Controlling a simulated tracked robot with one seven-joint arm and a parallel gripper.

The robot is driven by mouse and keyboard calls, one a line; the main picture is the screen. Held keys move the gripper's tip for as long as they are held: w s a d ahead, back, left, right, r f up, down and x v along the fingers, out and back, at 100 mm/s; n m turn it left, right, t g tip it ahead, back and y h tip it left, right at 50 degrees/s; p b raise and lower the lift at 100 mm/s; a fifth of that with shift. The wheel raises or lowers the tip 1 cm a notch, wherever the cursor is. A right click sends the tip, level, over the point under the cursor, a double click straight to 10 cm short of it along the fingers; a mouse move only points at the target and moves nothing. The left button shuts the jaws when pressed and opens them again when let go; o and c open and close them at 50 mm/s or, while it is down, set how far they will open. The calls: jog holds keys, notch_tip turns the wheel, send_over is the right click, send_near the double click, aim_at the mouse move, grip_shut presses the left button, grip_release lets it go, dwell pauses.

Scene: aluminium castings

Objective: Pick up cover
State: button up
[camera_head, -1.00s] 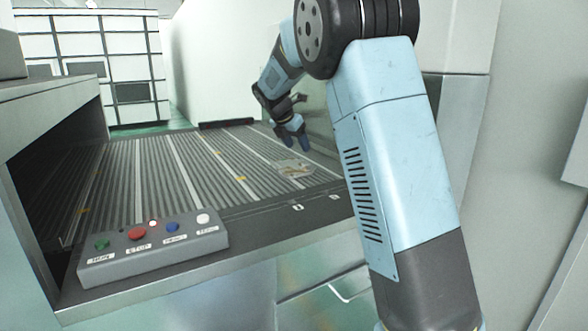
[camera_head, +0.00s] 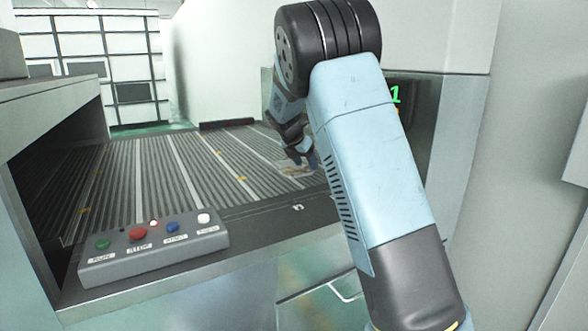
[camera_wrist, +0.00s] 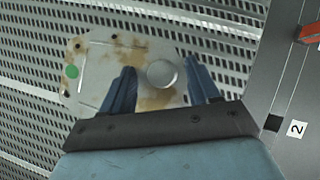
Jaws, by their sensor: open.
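The cover (camera_wrist: 140,62) is a flat silvery plate with brown stains, a green dot and a round raised disc, seen in the wrist view. It lies on the slatted conveyor bed. In the head view the cover (camera_head: 294,170) is a pale patch partly hidden by my gripper (camera_head: 303,160). In the wrist view my gripper (camera_wrist: 162,88) is open. Its two blue fingers reach over the cover's near part, with the round disc between them. I cannot tell whether the fingers touch the cover.
The conveyor bed (camera_head: 150,180) is otherwise clear. A grey control box (camera_head: 155,246) with coloured buttons stands at its front left edge. In the wrist view a metal rail with a "2" label (camera_wrist: 297,128) runs on the right. A pale wall (camera_head: 225,60) stands behind.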

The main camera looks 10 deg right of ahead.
grip_shut()
dwell(0.5)
jog(key=shift+r, duration=0.5)
notch_tip(320, 180, up, 3)
jog(key=shift+s+f, duration=0.1)
jog(key=shift+f, duration=0.05)
jog(key=s+a+r, duration=0.4)
jog(key=s+r, duration=0.5)
jog(key=s, duration=0.4)
jog(key=shift+a+r, duration=0.15)
